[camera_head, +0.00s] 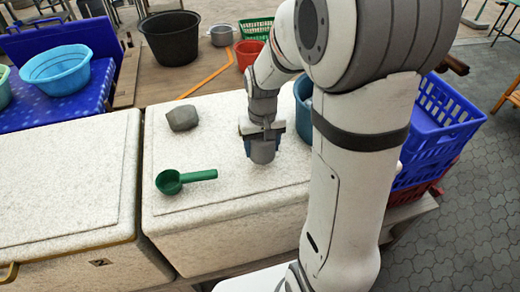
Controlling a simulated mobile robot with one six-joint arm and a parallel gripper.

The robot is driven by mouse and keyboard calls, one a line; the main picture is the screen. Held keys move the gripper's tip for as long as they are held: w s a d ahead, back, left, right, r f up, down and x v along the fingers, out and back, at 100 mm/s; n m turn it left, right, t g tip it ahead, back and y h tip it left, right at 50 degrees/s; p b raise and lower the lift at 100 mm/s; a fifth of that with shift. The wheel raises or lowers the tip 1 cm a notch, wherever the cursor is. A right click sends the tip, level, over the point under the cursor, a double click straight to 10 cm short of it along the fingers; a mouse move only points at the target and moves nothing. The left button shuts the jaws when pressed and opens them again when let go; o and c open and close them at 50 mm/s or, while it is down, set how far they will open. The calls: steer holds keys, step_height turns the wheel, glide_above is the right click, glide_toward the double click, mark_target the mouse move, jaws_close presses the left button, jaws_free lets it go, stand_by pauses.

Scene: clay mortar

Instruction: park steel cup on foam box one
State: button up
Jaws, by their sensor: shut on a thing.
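My gripper (262,137) points down over the right part of the right foam box. It is shut on the steel cup (263,155), a grey metal cup whose lower part shows below the fingers. The cup looks upright. I cannot tell whether its base touches the lid or hangs just above it. The right foam box (225,231) is white and speckled, with a flat lid and no number visible. The left foam box (60,180) is marked "2" on its front edge.
A green scoop (172,182) and a grey stone-like lump (183,118) lie on the right box's lid. A teal container (303,100) stands close behind the gripper, partly hidden by my arm. Blue crates (436,120) stand at right. The lid's front middle is clear.

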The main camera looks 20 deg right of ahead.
steer(key=shift+f, duration=1.4)
steer(key=shift+s, duration=0.1)
steer(key=shift+f, duration=0.25)
steer(key=o, duration=1)
steer(key=shift+r, duration=0.1)
step_height(320, 180, up, 12)
steer(key=shift+r+b, duration=0.1)
steer(key=shift+b, duration=0.35)
steer(key=s+t, duration=0.1)
steer(key=s, duration=0.4)
steer(key=s+r+t, duration=0.1)
steer(key=s, duration=0.4)
steer(key=s+r+t, duration=0.1)
steer(key=s, duration=0.4)
steer(key=shift+a+r, duration=0.1)
steer(key=shift+a, duration=0.15)
